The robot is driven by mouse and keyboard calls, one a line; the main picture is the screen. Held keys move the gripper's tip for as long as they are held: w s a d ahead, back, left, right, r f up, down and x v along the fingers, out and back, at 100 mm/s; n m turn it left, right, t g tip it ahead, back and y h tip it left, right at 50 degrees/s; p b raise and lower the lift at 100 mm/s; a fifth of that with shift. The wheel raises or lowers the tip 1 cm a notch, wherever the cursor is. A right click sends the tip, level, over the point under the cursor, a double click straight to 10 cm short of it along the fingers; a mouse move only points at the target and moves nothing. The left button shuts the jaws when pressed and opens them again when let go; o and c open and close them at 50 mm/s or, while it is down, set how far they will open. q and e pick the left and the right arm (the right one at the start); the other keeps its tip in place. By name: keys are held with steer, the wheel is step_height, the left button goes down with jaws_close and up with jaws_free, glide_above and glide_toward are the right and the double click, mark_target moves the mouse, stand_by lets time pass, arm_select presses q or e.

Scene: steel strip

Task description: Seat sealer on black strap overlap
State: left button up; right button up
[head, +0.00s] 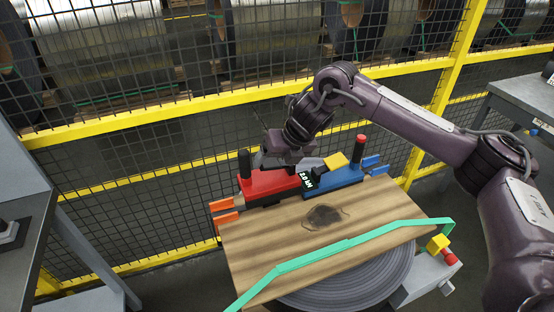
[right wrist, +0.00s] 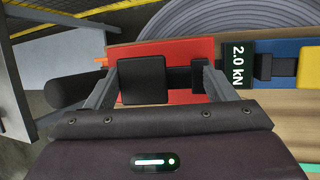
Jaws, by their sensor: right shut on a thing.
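A red and blue tool (head: 266,182) with a 2.0 kN display lies along the far edge of a wooden board (head: 255,240). It has a black upright handle at left, a yellow block and a red-topped post at right. Whether the tool touches the board is unclear. A green strap (head: 350,243) crosses the board. I cannot make out a black strap. My left gripper is out of view.
A yellow-railed mesh fence (head: 180,116) stands close behind, with large coils beyond it. Orange prongs (head: 226,210) and blue prongs (head: 374,165) flank the tool. A round grey coil (head: 355,280) lies under the board. Grey tables stand at left and right.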

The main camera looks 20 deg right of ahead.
mark_target(277, 175)
steer(key=shift+w+r, duration=0.1)
steer(key=shift+r, duration=0.1)
steer(key=shift+f+b, duration=0.7)
steer(key=shift+f, duration=0.25)
steer(key=shift+f, duration=0.25)
stand_by(0.6)
steer(key=shift+f+b, duration=0.55)
steer(key=shift+f, duration=0.05)
steer(key=shift+f+b, duration=0.3)
steer(key=shift+f, duration=0.3)
stand_by(2.0)
steer(key=o, duration=1.8)
steer(key=shift+o, duration=1.2)
